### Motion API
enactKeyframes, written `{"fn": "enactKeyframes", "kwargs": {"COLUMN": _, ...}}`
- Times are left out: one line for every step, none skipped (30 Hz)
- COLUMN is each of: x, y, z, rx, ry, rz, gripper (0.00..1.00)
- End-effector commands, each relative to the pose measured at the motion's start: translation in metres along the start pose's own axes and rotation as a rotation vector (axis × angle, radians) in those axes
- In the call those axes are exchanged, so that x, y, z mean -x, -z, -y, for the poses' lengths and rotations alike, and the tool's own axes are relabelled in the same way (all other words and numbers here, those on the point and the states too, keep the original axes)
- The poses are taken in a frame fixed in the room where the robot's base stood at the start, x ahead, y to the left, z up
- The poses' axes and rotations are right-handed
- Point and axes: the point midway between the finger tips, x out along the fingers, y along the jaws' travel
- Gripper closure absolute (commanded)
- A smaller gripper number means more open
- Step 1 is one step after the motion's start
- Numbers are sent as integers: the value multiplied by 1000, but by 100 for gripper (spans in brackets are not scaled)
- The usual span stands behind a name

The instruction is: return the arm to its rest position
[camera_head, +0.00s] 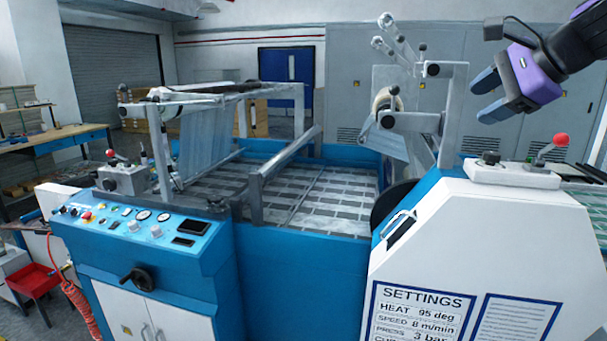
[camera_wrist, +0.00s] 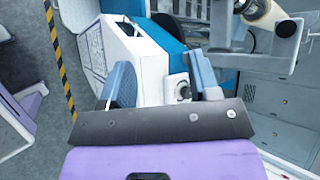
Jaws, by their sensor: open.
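My gripper (camera_head: 482,97) is at the upper right of the head view, raised above the white right-hand housing of the laminating machine (camera_head: 480,240). It is purple and dark grey with blue-grey fingers. The fingers are apart with nothing between them, and they touch nothing that I can see. In the wrist view my gripper (camera_wrist: 160,85) also shows two separate fingers. The white housing (camera_wrist: 150,68) and a small control box (camera_wrist: 179,85) lie beyond them.
A red-knobbed lever (camera_head: 561,140) stands on the housing below my gripper. A film roll (camera_head: 385,99) and upright bracket are to the left. The control panel (camera_head: 140,222) is at front left. A yellow-black floor stripe (camera_wrist: 60,60) runs beside the machine.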

Motion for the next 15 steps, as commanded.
{"fn": "enactKeyframes", "kwargs": {"x": 4, "y": -13, "z": -28, "rx": 145, "ry": -56, "rz": -21, "gripper": 44}}
{"fn": "enactKeyframes", "kwargs": {"x": 6, "y": -17, "z": -44, "rx": 234, "ry": -90, "rz": -35, "gripper": 44}}
{"fn": "enactKeyframes", "kwargs": {"x": 9, "y": -21, "z": -65, "rx": 352, "ry": -136, "rz": -50, "gripper": 44}}
{"fn": "enactKeyframes", "kwargs": {"x": 12, "y": -24, "z": -81, "rx": 441, "ry": -170, "rz": -60, "gripper": 44}}
{"fn": "enactKeyframes", "kwargs": {"x": 15, "y": -26, "z": -96, "rx": 531, "ry": -204, "rz": -69, "gripper": 44}}
{"fn": "enactKeyframes", "kwargs": {"x": 19, "y": -27, "z": -117, "rx": 650, "ry": -249, "rz": -78, "gripper": 44}}
{"fn": "enactKeyframes", "kwargs": {"x": 23, "y": -27, "z": -132, "rx": 739, "ry": -283, "rz": -84, "gripper": 44}}
{"fn": "enactKeyframes", "kwargs": {"x": 26, "y": -27, "z": -146, "rx": 827, "ry": -317, "rz": -87, "gripper": 44}}
{"fn": "enactKeyframes", "kwargs": {"x": 31, "y": -25, "z": -164, "rx": 940, "ry": -359, "rz": -90, "gripper": 44}}
{"fn": "enactKeyframes", "kwargs": {"x": 34, "y": -24, "z": -176, "rx": 1020, "ry": -390, "rz": -92, "gripper": 44}}
{"fn": "enactKeyframes", "kwargs": {"x": 37, "y": -22, "z": -188, "rx": 1096, "ry": -418, "rz": -93, "gripper": 44}}
{"fn": "enactKeyframes", "kwargs": {"x": 41, "y": -19, "z": -202, "rx": 1191, "ry": -454, "rz": -92, "gripper": 44}}
{"fn": "enactKeyframes", "kwargs": {"x": 43, "y": -17, "z": -211, "rx": 1256, "ry": -478, "rz": -90, "gripper": 44}}
{"fn": "enactKeyframes", "kwargs": {"x": 46, "y": -14, "z": -219, "rx": 1313, "ry": -501, "rz": -90, "gripper": 44}}
{"fn": "enactKeyframes", "kwargs": {"x": 48, "y": -11, "z": -228, "rx": 1380, "ry": -526, "rz": -87, "gripper": 44}}
